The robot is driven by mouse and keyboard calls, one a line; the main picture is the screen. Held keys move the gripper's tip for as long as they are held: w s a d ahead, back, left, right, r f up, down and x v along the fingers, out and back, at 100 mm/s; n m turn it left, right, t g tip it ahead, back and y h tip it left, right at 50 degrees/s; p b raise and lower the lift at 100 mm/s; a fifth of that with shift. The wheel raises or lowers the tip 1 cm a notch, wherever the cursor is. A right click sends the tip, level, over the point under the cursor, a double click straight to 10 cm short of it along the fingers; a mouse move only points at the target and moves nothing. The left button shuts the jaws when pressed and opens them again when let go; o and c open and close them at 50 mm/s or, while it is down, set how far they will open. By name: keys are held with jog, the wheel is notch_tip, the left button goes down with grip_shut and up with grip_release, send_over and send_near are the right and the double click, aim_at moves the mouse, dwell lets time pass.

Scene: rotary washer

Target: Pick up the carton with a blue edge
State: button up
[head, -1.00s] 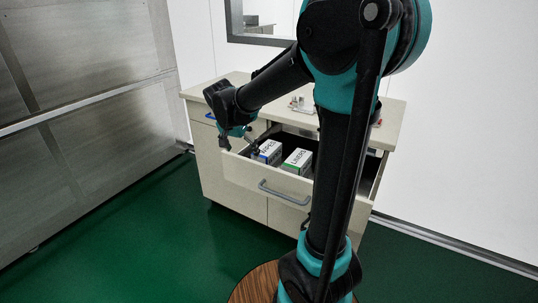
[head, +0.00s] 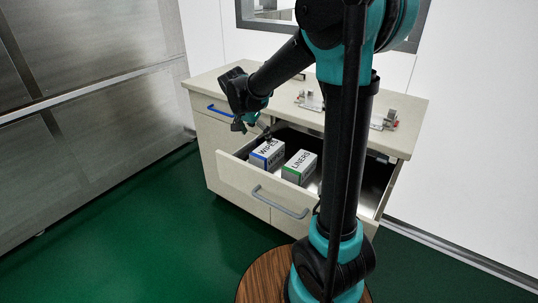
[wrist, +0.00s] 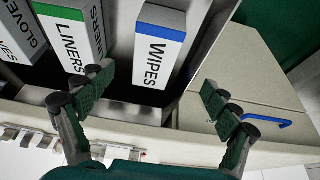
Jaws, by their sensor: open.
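The carton with a blue edge, marked WIPES, (head: 267,153) stands in the open drawer (head: 240,176), left of a green-edged LINERS carton (head: 299,167). In the wrist view the WIPES carton (wrist: 160,42) lies ahead between the fingers, with the blue band at its far end. My gripper (head: 253,128) is above the drawer's left rear part, just behind the WIPES carton. In the wrist view my gripper (wrist: 157,84) is open and empty, its fingers spread wider than the carton. I cannot tell its exact height above the carton.
A GLOVES carton (wrist: 22,32) stands beside LINERS in the wrist view. The drawer wall runs close beside WIPES. The cabinet top (head: 222,78) holds small metal fixtures (head: 384,122). A blue handle (head: 219,114) is on the closed left drawer.

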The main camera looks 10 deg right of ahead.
aim_at(266, 149)
jog(key=x, duration=0.8)
jog(key=shift+d+f, duration=0.1)
jog(key=shift+f, duration=0.05)
jog(key=f, duration=0.1)
jog(key=w+d+f, duration=0.1)
jog(key=d+f, duration=0.1)
jog(key=shift+w+d+f, duration=0.1)
jog(key=shift+w+d, duration=0.05)
jog(key=shift+w, duration=0.1)
jog(key=shift+w+d+f, duration=0.15)
jog(key=shift+f, duration=0.45)
jog(key=c, duration=1.5)
